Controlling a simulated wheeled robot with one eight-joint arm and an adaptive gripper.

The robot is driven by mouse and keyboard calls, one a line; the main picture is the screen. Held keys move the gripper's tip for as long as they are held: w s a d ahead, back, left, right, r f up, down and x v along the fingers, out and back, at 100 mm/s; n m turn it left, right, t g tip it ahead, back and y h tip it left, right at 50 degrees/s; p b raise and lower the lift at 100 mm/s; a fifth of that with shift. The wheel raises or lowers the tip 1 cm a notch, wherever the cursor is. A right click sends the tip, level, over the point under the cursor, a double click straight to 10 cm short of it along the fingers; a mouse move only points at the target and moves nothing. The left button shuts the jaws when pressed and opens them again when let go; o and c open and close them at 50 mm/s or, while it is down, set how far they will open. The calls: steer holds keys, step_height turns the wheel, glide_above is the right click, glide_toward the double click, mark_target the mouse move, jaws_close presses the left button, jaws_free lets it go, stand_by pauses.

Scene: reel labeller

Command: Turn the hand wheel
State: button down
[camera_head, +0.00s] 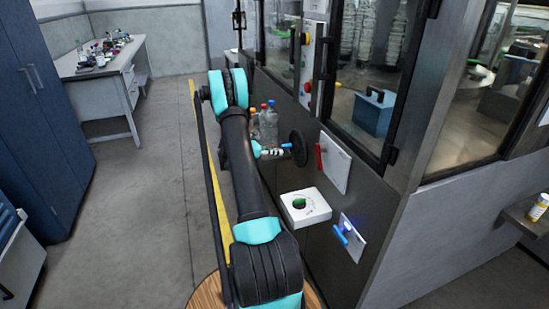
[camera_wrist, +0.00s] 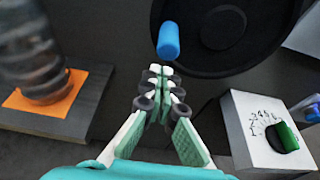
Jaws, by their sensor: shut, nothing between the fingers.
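The hand wheel is a black disc on the dark machine panel, seen nearly edge-on in the head view (camera_head: 299,147). It fills the top of the wrist view (camera_wrist: 232,62), where its upper part is cut off. A blue handle (camera_wrist: 168,40) sticks out from the left part of the wheel. My gripper (camera_wrist: 160,72) is shut and empty, with its fingertips just below the handle in the wrist view. Whether they touch it I cannot tell.
A white box with a green knob (camera_head: 304,206) sits below the wheel. A red lever (camera_head: 319,157) and a blue lever (camera_head: 340,236) are on plates to the right. Bottles (camera_head: 267,122) stand beyond my gripper, near an orange mat (camera_wrist: 70,102). Floor at left is clear.

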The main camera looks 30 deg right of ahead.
steer(key=shift+r, duration=0.3)
